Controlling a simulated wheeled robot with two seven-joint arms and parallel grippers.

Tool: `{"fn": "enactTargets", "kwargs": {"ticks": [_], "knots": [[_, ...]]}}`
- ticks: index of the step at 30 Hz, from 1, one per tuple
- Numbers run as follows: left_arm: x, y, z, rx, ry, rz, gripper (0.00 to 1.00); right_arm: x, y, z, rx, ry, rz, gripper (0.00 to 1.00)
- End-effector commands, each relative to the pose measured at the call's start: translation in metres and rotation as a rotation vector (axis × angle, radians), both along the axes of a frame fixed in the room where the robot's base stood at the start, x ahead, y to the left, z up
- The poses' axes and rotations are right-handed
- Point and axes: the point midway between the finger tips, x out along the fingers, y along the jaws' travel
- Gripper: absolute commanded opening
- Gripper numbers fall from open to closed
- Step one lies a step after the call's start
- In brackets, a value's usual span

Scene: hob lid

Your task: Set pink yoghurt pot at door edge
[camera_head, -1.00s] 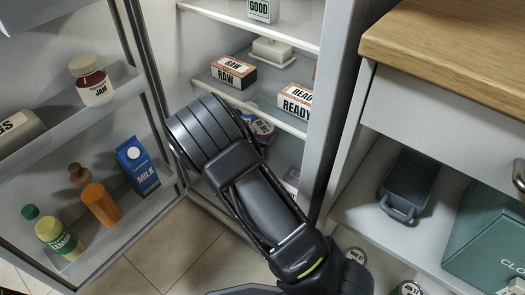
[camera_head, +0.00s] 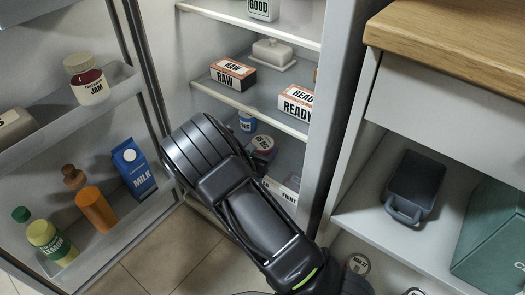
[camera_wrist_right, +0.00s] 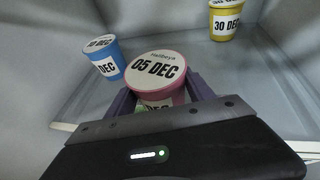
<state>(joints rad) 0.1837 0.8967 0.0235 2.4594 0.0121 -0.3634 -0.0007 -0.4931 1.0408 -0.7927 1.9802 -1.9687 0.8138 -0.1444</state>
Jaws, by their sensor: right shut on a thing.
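The pink yoghurt pot (camera_wrist_right: 157,75), with a "05 DEC" lid, is between the two fingers of my right gripper (camera_wrist_right: 160,96) in the right wrist view. The gripper is shut on it. In the head view the pot (camera_head: 262,144) shows partly below the middle fridge shelf, beyond my dark right arm; the fingertips are hidden there. A blue pot (camera_wrist_right: 104,58) stands to its left and farther in, apart from it; it also shows in the head view (camera_head: 247,122). I cannot tell whether the pink pot touches the shelf. My left gripper is not in view.
A yellow pot (camera_wrist_right: 225,20) stands at the back right. A fruit box (camera_head: 281,192) is below. The shelf above holds raw (camera_head: 233,74) and ready (camera_head: 296,101) boxes. The open door's racks hold a jam jar (camera_head: 86,79), bottles and a milk carton (camera_head: 134,169).

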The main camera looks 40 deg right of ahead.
Motion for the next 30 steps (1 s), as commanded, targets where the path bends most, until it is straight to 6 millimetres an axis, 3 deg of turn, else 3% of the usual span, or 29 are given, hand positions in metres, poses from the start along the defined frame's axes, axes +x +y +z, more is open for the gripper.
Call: {"fn": "enactTargets", "kwargs": {"ticks": [4,5,12,23,30], "knots": [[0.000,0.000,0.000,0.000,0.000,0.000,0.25,0.000,0.000,-0.002,-0.001,0.000,0.000,0.10],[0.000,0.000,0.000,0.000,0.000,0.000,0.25,0.000,0.000,-0.003,0.000,0.001,0.000,0.63],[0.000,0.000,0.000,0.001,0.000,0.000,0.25,0.000,0.000,-0.003,0.000,0.000,0.000,0.83],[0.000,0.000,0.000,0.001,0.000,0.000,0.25,0.000,0.000,0.001,0.000,-0.001,0.000,0.83],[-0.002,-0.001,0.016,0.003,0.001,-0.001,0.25,-0.015,0.026,0.015,0.000,0.002,0.002,0.83]]}}
